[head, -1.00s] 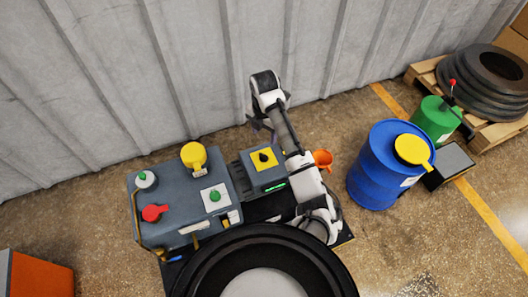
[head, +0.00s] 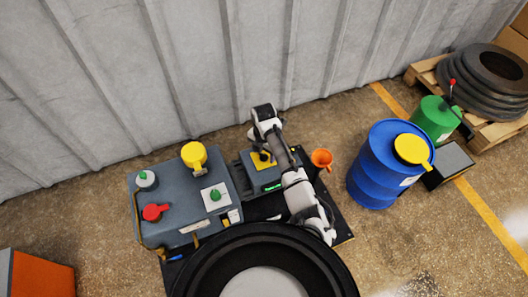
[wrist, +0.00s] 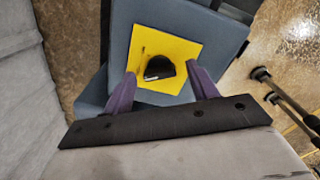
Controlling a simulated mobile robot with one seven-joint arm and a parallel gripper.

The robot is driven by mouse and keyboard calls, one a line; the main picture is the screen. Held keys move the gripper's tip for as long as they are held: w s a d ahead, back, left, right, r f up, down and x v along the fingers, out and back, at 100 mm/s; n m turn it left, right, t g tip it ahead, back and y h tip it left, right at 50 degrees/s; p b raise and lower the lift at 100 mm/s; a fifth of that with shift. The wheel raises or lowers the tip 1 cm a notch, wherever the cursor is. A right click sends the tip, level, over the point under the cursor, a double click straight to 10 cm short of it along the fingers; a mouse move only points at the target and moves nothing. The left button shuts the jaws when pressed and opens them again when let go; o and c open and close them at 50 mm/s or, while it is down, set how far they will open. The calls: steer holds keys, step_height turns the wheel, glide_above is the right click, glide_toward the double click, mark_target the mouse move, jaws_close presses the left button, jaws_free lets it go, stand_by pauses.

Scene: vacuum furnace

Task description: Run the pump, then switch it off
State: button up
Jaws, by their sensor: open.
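The pump unit's grey switch box (head: 258,178) carries a yellow plate with a black rotary knob on it. In the wrist view the yellow plate (wrist: 186,50) and the black knob (wrist: 159,67) lie just ahead of my gripper (wrist: 163,88). The two purple fingers are apart, one on each side of the knob and over the plate. I cannot tell whether they touch the knob. A green lit strip (head: 272,188) shows on the box's front edge.
The larger grey housing (head: 160,205) at left has a yellow cap (head: 194,155), a red knob (head: 154,212) and a green knob (head: 215,195). An orange funnel (head: 321,158) stands right of my arm. A blue drum (head: 375,175) stands farther right. A corrugated wall is behind.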

steer(key=c, duration=1)
steer(key=shift+r+m+p, duration=0.15)
steer(key=shift+m+p, duration=0.65)
steer(key=shift+m, duration=0.2)
steer(key=m+p, duration=0.2)
steer(key=m, duration=0.1)
steer(key=shift+m, duration=0.3)
steer(key=m+p, duration=0.3)
steer(key=m, duration=0.3)
steer(key=shift+m, duration=0.3)
steer(key=o, duration=1)
